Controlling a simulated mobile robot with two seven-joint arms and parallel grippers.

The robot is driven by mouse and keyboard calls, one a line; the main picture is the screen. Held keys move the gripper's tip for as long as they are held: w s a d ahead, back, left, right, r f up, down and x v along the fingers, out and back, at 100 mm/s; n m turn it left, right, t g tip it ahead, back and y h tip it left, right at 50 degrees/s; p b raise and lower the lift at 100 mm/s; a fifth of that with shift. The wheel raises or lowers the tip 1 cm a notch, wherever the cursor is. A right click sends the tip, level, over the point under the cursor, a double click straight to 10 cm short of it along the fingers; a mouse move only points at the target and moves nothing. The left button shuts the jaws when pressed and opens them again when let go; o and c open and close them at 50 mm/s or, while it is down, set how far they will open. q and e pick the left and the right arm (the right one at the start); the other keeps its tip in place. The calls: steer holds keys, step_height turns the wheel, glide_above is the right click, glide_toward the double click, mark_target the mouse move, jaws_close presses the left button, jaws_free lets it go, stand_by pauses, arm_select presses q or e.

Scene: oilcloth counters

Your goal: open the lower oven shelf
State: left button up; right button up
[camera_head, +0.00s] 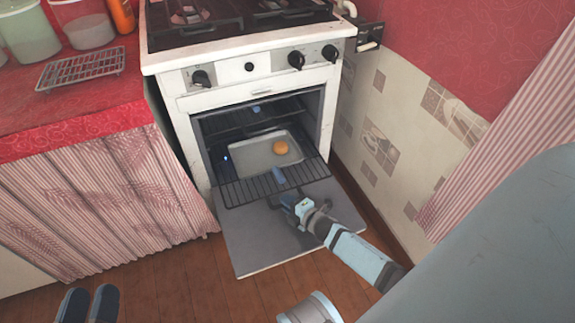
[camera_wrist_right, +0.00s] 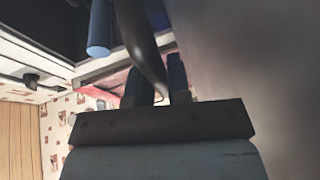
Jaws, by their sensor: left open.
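The lower oven shelf (camera_head: 237,191) is a dark wire rack that sticks out of the oven over the lowered door. It carries a pale baking tray (camera_head: 243,157) with a round orange item (camera_head: 280,147). A blue grip piece (camera_head: 278,176) sits at its front. My right gripper (camera_head: 292,203) is at the shelf's front edge, beside that piece. In the right wrist view, a dark curved bar (camera_wrist_right: 142,42) passes between its fingers (camera_wrist_right: 160,82); I cannot tell whether they clamp it. A blue cylinder (camera_wrist_right: 99,28) shows nearby. My left gripper (camera_head: 88,304) is open and empty.
The oven door (camera_head: 262,240) is folded down over the wooden floor. An upper shelf (camera_head: 238,122) with a blue piece is inside the oven. A red counter (camera_head: 75,110) with a wire rack (camera_head: 83,69) stands left. A tiled wall (camera_head: 385,120) is close on the right.

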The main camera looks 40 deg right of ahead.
steer(key=o, duration=0.4)
steer(key=shift+s, duration=0.1)
steer(key=p+v, duration=0.4)
steer(key=v, duration=0.9)
steer(key=shift+r, duration=0.1)
steer(key=shift+s+d, duration=0.1)
steer(key=shift+s, duration=0.2)
arm_select(q)
steer(key=r+t, duration=0.1)
steer(key=r, duration=0.2)
steer(key=r+t, duration=0.1)
steer(key=r, duration=0.1)
steer(key=shift+s+a+r+n+t, duration=0.2)
steer(key=shift+r+n+t, duration=0.1)
steer(key=shift+r, duration=0.1)
